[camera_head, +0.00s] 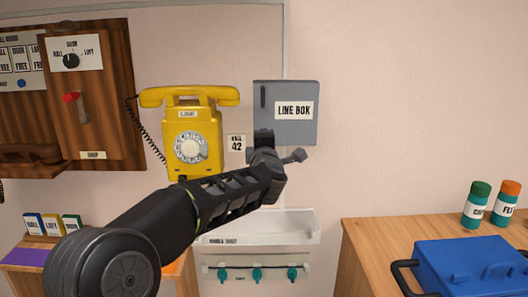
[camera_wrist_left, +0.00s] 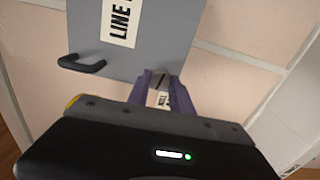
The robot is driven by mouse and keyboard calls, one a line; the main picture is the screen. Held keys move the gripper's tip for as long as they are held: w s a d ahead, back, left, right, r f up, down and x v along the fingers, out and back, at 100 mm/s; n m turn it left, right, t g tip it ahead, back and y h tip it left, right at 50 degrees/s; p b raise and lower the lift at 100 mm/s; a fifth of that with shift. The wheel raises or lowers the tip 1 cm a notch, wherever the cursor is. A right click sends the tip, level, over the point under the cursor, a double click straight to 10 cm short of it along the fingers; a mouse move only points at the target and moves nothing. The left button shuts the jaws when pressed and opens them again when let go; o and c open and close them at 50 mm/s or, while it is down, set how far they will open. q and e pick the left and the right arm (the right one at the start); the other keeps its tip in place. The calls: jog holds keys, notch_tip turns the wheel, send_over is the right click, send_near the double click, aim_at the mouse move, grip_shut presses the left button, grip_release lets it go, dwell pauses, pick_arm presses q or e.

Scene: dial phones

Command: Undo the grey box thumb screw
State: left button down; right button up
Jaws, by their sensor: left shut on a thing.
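The grey line box (camera_head: 270,100) hangs on the wall to the right of a yellow dial phone. My left gripper (camera_head: 264,140) is at the box's lower edge and covers the thumb screw in the head view. In the left wrist view the box (camera_wrist_left: 150,55) fills the top, and my left gripper's two fingers (camera_wrist_left: 162,88) are shut around the small grey thumb screw (camera_wrist_left: 160,80) at the box's edge. The screw is mostly hidden between the fingers. My right gripper is not in view.
The yellow phone (camera_head: 192,140) is close on the left, with a small 42 card (camera_head: 237,143) between it and the box. A white tray (camera_head: 300,226) is below. A blue case (camera_head: 475,270) stands on the right-hand wooden table (camera_head: 385,235).

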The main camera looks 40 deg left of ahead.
pick_arm(q)
jog(key=shift+d+f+n+b, duration=0.1)
jog(key=shift+n+b, duration=3.65)
jog(key=shift+n, duration=2)
jog(key=shift+f+n+b, duration=0.1)
jog(key=shift+n+b, duration=3.65)
jog(key=shift+n, duration=2)
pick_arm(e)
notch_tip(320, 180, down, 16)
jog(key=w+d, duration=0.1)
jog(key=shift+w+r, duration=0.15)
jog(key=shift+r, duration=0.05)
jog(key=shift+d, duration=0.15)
pick_arm(q)
jog(key=c, duration=1.1)
grip_release()
jog(key=shift+r, duration=0.1)
jog(key=shift+c, duration=0.2)
jog(key=b+v, duration=0.1)
jog(key=v, duration=0.6)
jog(key=shift+s+d, duration=0.25)
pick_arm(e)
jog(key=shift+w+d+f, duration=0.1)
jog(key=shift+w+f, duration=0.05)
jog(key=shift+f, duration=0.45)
